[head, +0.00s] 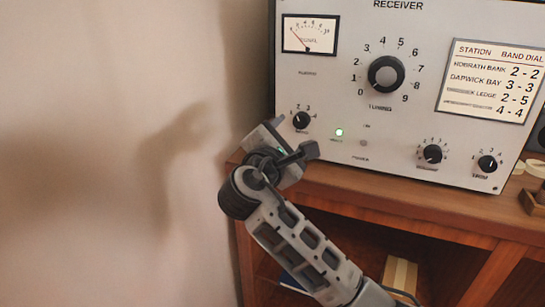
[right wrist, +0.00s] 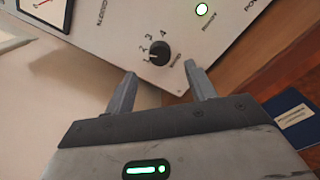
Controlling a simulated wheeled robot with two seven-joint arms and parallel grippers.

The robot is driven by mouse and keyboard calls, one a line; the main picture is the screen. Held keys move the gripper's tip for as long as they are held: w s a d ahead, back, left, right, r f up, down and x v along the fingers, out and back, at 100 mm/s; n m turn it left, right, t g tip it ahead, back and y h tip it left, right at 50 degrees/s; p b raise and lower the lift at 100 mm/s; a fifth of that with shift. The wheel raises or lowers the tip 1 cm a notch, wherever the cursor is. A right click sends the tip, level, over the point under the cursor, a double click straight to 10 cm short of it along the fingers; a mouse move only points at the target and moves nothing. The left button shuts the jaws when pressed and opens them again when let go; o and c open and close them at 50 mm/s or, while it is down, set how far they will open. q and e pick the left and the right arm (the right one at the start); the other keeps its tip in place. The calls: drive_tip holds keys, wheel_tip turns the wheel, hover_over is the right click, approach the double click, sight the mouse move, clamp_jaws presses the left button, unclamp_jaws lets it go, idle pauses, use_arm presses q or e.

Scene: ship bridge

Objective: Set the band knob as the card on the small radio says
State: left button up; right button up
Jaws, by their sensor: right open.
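The grey receiver (head: 335,75) stands on a wooden cabinet. The small black knob (head: 301,120) at its lower left has a scale of low numbers; it also shows in the right wrist view (right wrist: 159,55), with 1 to 4 around it. Its label and exact setting are too small to read surely. My right gripper (head: 292,140) is open and empty, just below this knob; in the right wrist view its fingertips (right wrist: 160,72) point at it, apart from it. A station and band dial card (head: 490,80) is on the receiver's right. I cannot make out a small radio with a card.
The large tuning knob (head: 386,75) and two small knobs, one (head: 433,154) and another (head: 487,163), are on the receiver panel. A green lamp (head: 339,132) glows right of my gripper. The cabinet edge (head: 420,205) lies below. The wall (head: 100,150) is at left.

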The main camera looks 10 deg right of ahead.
drive_tip(key=v, duration=1)
drive_tip(key=shift+s+a, duration=0.1)
